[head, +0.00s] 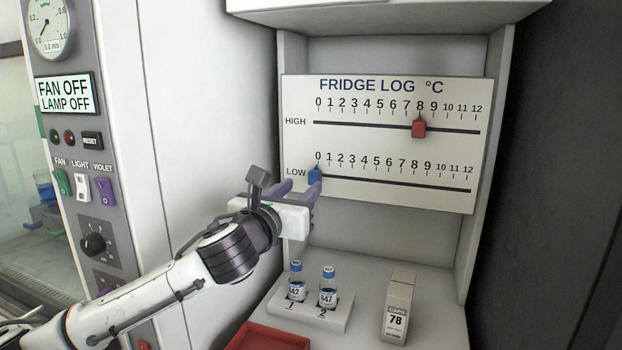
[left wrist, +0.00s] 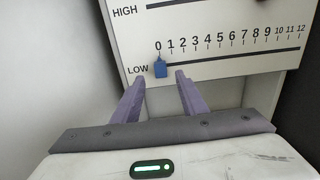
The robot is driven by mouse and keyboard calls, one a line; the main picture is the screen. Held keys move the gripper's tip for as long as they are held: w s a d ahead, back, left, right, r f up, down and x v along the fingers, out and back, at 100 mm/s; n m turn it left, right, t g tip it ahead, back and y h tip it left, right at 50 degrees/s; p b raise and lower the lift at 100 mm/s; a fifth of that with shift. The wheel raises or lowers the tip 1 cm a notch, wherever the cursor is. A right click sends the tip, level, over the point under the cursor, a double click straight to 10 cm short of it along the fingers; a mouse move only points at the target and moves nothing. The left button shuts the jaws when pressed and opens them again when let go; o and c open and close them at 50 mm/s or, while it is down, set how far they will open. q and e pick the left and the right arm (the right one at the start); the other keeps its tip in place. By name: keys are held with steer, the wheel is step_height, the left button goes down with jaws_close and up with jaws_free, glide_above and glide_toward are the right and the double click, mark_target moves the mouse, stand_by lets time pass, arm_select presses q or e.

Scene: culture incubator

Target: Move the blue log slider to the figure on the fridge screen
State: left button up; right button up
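The blue slider (head: 315,176) sits at 0 on the LOW line of the FRIDGE LOG °C board (head: 388,196). It also shows in the left wrist view (left wrist: 160,67), just beyond my fingertips. The red slider (head: 419,128) is at about 8 on the HIGH line. My left gripper (head: 301,188) is in front of the board's lower left, fingers pointing at it. In the left wrist view its purple fingers (left wrist: 160,76) are apart, with nothing held between them; the blue slider appears between their tips, nearer the left one. No fridge screen shows. My right gripper is not in view.
Below the board, a shelf holds a white rack (head: 312,312) with two blue-capped vials and a small box (head: 397,307) marked 78. A red tray (head: 268,338) is at the front. A control panel (head: 85,150) stands left, reading FAN OFF, LAMP OFF.

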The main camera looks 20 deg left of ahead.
mark_target(313, 178)
arm_select(q)
steer(key=shift+w+d+f, duration=0.1)
steer(key=shift+w+d, duration=0.05)
steer(key=shift+w, duration=2.95)
jaws_close()
